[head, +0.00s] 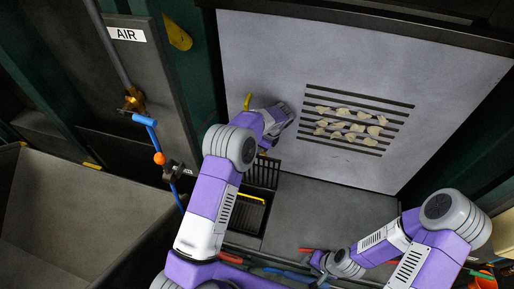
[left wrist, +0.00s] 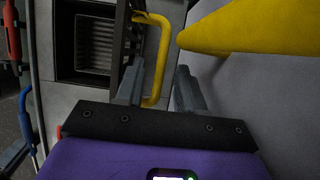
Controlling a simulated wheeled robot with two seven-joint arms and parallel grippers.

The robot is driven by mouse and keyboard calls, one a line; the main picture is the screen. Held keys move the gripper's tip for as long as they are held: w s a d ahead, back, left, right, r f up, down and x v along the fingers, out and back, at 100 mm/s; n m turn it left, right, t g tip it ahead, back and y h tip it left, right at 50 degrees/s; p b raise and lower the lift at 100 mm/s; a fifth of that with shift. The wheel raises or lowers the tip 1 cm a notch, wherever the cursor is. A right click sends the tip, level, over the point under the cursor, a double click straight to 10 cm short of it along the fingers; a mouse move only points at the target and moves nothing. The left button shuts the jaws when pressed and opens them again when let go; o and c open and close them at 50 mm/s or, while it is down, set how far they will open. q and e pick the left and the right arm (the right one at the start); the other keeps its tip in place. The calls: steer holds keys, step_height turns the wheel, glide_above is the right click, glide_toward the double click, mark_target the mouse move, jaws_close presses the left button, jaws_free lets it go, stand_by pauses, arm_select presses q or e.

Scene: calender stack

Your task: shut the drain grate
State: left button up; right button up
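The drain grate (head: 262,172) is a dark slatted panel that appears raised at the back of a dark drain opening (head: 248,214), in front of the pale upright panel. In the left wrist view the grate (left wrist: 125,35) is seen nearly edge-on beside the opening (left wrist: 92,45), and a yellow bar handle (left wrist: 163,45) stands out from it. My left gripper (left wrist: 160,72) is open, with the handle's lower end between its fingers; I cannot tell whether they touch it.
A pale panel (head: 260,50) with a slotted vent holding several light pieces rises behind. A large grey bin (head: 70,215) stands at left. Red- and blue-handled tools (head: 290,274) lie along the front. The grey deck (head: 320,210) right of the drain is clear.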

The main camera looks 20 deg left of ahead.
arm_select(q)
steer(key=shift+a+f, duration=0.1)
steer(key=shift+f, duration=0.15)
jaws_close()
steer(key=shift+a, duration=0.1)
